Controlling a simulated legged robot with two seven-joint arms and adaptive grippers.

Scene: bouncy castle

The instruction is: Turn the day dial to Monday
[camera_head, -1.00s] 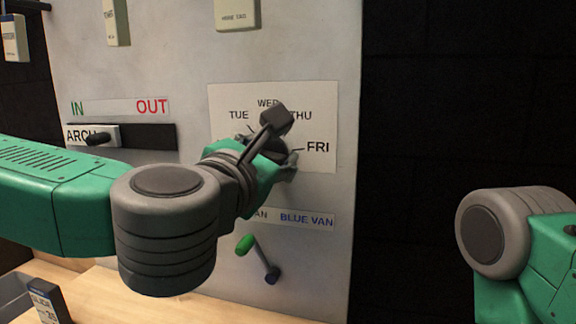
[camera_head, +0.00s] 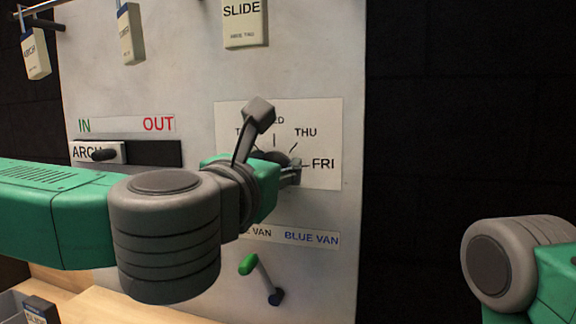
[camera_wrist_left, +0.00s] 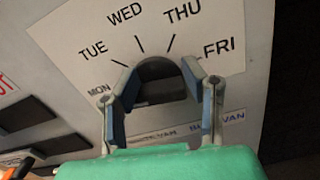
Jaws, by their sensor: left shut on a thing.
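The day dial is a dark round knob (camera_wrist_left: 160,82) on a white card (camera_head: 318,115) on the grey board. The card reads TUE, WED, THU and FRI around it, and the wrist view also shows MON at the lower left. My left gripper (camera_wrist_left: 160,88) is shut on the dial, with one finger on each side. In the head view the left gripper (camera_head: 285,168) covers most of the dial. I cannot tell which day the dial points to. Only part of my right arm shows at the right edge; its gripper is out of view.
An IN/OUT slider (camera_head: 108,153) sits left of the dial. A green-handled lever (camera_head: 260,275) is below it, under a BLUE VAN label (camera_head: 311,238). Tags (camera_head: 130,35) hang along the top. A wooden surface (camera_head: 120,308) lies below. Right of the board is dark wall.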

